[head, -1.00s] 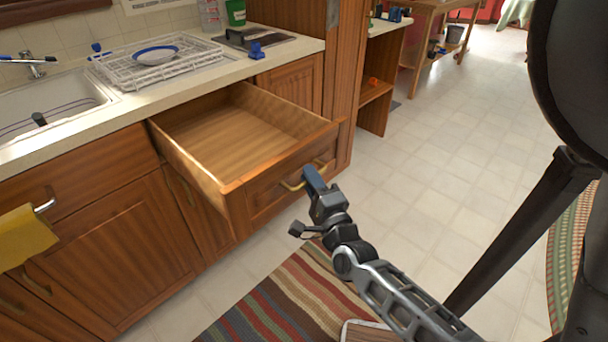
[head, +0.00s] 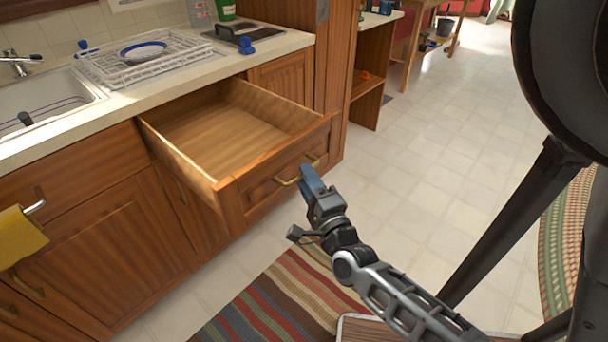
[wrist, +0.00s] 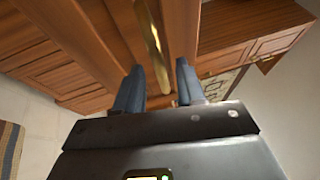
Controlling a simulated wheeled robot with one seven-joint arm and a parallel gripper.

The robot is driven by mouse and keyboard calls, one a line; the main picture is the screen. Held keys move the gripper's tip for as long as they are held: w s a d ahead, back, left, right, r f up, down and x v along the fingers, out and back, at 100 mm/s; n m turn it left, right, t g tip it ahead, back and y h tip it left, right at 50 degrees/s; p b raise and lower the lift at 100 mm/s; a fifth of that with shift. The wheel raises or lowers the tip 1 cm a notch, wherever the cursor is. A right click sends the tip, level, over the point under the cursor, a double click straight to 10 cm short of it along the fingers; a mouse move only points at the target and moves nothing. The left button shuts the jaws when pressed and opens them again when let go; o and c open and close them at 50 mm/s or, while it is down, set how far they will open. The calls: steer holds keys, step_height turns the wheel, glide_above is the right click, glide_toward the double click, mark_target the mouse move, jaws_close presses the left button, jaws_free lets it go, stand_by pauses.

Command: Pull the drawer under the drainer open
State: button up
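The wooden drawer (head: 272,180) under the drainer stands well open and looks empty inside. Its brass handle (head: 287,182) is on the front panel. The white wire drainer (head: 120,68) sits on the counter above and holds a white and blue dish (head: 143,49). My gripper (head: 305,172) is at the right part of the handle, just in front of the panel. In the wrist view my gripper (wrist: 159,85) has its two blue fingers spread apart, with the brass handle (wrist: 152,45) lying in line with the gap between them. I cannot tell if they touch it.
A sink (head: 50,105) is left of the drainer. A yellow towel (head: 20,236) hangs from a lower handle at the left. A striped rug (head: 270,305) lies on the floor below. The tiled floor (head: 420,170) at the right is clear.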

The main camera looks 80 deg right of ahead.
steer(key=v, duration=0.5)
steer(key=shift+s+a+b, duration=0.15)
steer(key=shift+a+b, duration=0.1)
steer(key=shift+b, duration=0.05)
steer(key=s+a+r+n+t+y+p, duration=0.1)
steer(key=a+r+n+y, duration=0.2)
steer(key=a+n+y, duration=0.2)
steer(key=s+a+r+n+t+y, duration=0.1)
steer(key=a+r+n+y, duration=0.3)
steer(key=a+n, duration=0.8)
steer(key=s+a+r+n+t+y+p, duration=0.1)
steer(key=s+a+r+n+y, duration=0.2)
steer(key=a+n+y, duration=0.4)
steer(key=a+r+n, duration=0.1)
steer(key=n, duration=0.4)
steer(key=shift+s+a+r+n+p, duration=0.15)
steer(key=shift+a+r+n+p, duration=0.05)
steer(key=shift+a+n+p, duration=0.2)
